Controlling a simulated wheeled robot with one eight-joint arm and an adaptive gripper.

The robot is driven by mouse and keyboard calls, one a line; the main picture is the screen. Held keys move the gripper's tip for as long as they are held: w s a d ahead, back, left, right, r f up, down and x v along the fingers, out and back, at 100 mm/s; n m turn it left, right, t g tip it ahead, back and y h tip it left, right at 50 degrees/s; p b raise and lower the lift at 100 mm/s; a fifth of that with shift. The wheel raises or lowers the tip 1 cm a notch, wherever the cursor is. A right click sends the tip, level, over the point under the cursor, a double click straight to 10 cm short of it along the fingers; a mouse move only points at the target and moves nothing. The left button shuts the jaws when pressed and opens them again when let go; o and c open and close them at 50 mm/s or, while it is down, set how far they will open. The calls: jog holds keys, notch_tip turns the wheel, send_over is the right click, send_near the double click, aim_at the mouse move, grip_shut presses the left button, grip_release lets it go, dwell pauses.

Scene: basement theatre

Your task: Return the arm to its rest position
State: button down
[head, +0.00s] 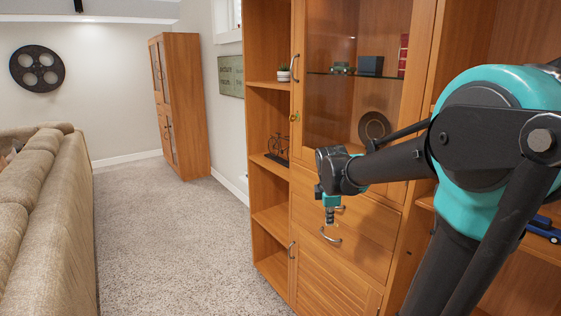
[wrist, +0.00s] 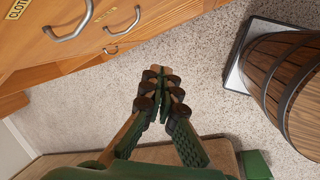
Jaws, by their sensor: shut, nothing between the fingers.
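My gripper (head: 330,215) hangs at the end of my arm in front of the wooden cabinet's drawers in the head view, pointing down. In the wrist view my gripper (wrist: 158,72) shows its two green-and-black fingers with their tips together, empty, above the carpet. Two drawer handles are near it in the head view; the lower handle (head: 331,236) is just below the fingers. I cannot tell whether the fingers touch the drawer front.
The tall wooden cabinet (head: 318,285) has shelves and a glass door. A beige sofa (head: 55,220) stands at the left, with open carpet (head: 165,245) between. A wooden barrel (wrist: 285,80) on a pale base is at the right of the wrist view. A second cabinet (head: 185,105) stands farther back.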

jog(key=s+d+f+m, duration=0.1)
jog(key=s+f+m, duration=0.5)
jog(key=s+m, duration=0.2)
jog(key=s+d+f+m+y, duration=0.1)
jog(key=s+f+m, duration=0.6)
jog(key=s+m, duration=0.2)
jog(key=shift+s+d+f+m+t, duration=0.15)
jog(key=shift+s+d+m+t, duration=0.2)
jog(key=shift+s, duration=0.55)
